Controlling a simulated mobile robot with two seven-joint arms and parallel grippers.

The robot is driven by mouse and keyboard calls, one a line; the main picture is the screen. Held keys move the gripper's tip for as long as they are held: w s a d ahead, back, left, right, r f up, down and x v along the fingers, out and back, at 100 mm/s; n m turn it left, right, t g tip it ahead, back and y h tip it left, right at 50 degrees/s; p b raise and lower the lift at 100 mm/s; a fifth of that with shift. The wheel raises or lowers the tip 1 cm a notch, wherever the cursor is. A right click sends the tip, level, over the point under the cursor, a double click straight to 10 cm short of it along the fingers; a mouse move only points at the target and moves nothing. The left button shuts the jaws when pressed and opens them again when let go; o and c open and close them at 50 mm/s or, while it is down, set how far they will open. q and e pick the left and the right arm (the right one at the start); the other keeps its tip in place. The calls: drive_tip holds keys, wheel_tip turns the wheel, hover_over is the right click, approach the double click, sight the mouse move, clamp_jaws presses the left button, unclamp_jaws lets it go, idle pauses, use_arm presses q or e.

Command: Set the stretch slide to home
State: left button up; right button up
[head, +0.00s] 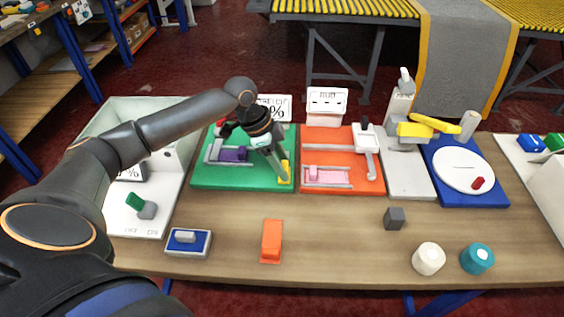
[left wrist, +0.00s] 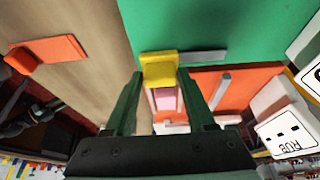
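The green board (head: 208,178) lies on the bench left of centre. It carries a grey rail with a purple block (head: 233,154) and, at its right edge, a yellow handle (head: 285,170), which I take to be the stretch slide. A white display showing a % sign (head: 282,104) stands behind, partly hidden by my arm. My left gripper (head: 281,178) is down at the yellow handle. In the left wrist view the handle (left wrist: 159,68) sits between the fingertips, with no clear gap on either side. My right gripper is out of view.
An orange board (head: 343,138) with a pink block (head: 330,176) adjoins the green board on the right. In front lie a blue tray (head: 174,247), an orange block (head: 272,240), a dark grey cube (head: 395,218), a white pot (head: 429,258) and a teal pot (head: 477,257).

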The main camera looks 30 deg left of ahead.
use_arm(q)
clamp_jaws()
idle(1.0)
